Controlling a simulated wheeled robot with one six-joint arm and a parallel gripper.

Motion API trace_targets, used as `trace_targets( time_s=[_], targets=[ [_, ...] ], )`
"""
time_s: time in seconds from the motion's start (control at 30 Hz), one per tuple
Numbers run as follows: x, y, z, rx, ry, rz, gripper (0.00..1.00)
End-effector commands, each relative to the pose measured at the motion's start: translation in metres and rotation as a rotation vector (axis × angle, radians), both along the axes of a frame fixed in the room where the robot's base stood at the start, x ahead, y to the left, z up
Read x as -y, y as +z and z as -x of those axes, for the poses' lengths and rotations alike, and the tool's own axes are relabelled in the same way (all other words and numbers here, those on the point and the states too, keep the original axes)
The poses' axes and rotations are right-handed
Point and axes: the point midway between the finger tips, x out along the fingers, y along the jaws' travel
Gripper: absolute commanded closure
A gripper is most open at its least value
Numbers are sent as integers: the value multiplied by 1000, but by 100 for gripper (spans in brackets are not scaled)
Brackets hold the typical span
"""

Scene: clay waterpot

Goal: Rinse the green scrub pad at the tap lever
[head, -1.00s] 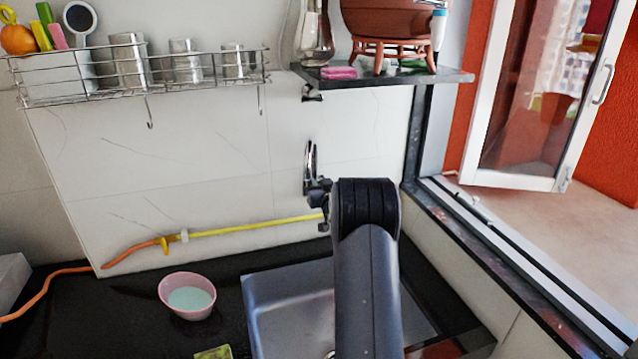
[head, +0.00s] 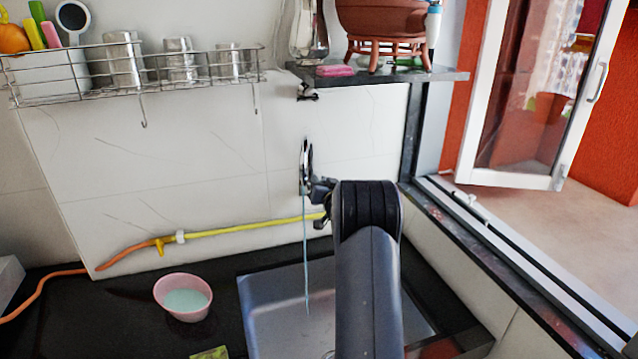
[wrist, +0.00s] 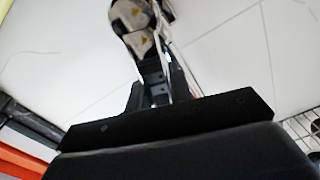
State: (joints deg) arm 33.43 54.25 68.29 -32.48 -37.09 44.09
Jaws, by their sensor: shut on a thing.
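The tap (head: 306,168) is a metal fitting on the white tiled wall. A thin bluish stream of water (head: 306,255) falls from it towards the steel sink (head: 270,310). My gripper (head: 320,190) is at the tap, shut on the tap lever; my own arm partly hides the grip. In the wrist view my gripper's fingers (wrist: 155,85) reach up to the shiny metal tap (wrist: 135,22). A green scrub pad (head: 210,354) lies on the dark counter left of the sink, cut off by the bottom edge of the head view.
A pink bowl (head: 183,297) of pale liquid stands on the counter. A yellow and orange hose (head: 230,230) runs along the wall. A wire rack (head: 150,75) hangs at upper left. A shelf (head: 390,77) bears a clay pot (head: 385,18). An open window (head: 520,100) is at right.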

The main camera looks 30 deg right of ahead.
Motion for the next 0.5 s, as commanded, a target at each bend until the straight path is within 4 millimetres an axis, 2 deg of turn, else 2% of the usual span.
trace_targets(
  time_s=[0.23, 0.27, 0.5],
  targets=[
    [0, 0, 0, 0, 0, 1, 100],
    [0, 0, 0, 0, 0, 1, 78],
    [0, 0, 0, 0, 0, 1, 58]
  ],
)
